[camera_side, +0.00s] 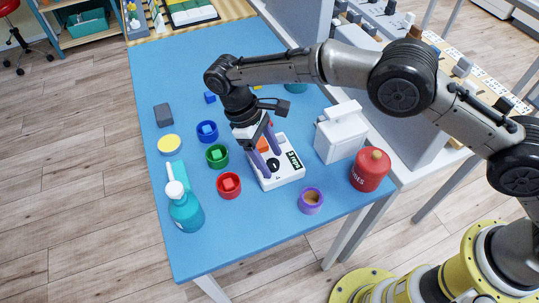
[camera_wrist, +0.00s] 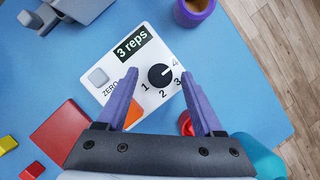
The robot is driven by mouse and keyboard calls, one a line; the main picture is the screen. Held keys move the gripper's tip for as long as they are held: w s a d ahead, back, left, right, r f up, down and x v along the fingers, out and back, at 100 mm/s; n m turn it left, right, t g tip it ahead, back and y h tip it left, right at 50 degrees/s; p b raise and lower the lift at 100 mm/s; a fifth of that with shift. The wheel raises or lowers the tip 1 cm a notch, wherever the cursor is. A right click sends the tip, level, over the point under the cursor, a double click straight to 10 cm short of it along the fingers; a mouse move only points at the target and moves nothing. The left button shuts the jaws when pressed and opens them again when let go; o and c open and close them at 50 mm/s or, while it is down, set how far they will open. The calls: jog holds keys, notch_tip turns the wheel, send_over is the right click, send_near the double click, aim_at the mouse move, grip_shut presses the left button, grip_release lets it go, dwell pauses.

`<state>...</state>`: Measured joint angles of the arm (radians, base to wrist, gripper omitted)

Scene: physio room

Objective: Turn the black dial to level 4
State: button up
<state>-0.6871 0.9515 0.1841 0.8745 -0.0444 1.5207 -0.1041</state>
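The black dial (camera_wrist: 160,76) is on a white box (camera_wrist: 108,92) with the numbers 1 to 4 printed around it. A short white mark on the dial points up and right, seemingly toward the 4. The box's display (camera_wrist: 130,43) reads "3 reps". In the side view, the box (camera_side: 287,177) sits on the blue table and the dial (camera_side: 272,163) is partly hidden by my gripper. My gripper (camera_wrist: 160,75) is open, its two purple fingers apart on either side of the dial. In the side view, my gripper (camera_side: 264,153) hangs over the box. I cannot tell its height above the dial.
The box also carries a grey button (camera_wrist: 98,76) and an orange patch (camera_wrist: 133,114). A white container (camera_side: 340,133), a red tin (camera_side: 370,168) and a purple cup (camera_side: 311,200) stand right of the box.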

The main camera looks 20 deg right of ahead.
jog(key=v, duration=0.7)
jog(key=shift+r, duration=0.2)
jog(key=shift+w+a, duration=0.1)
dwell(0.4)
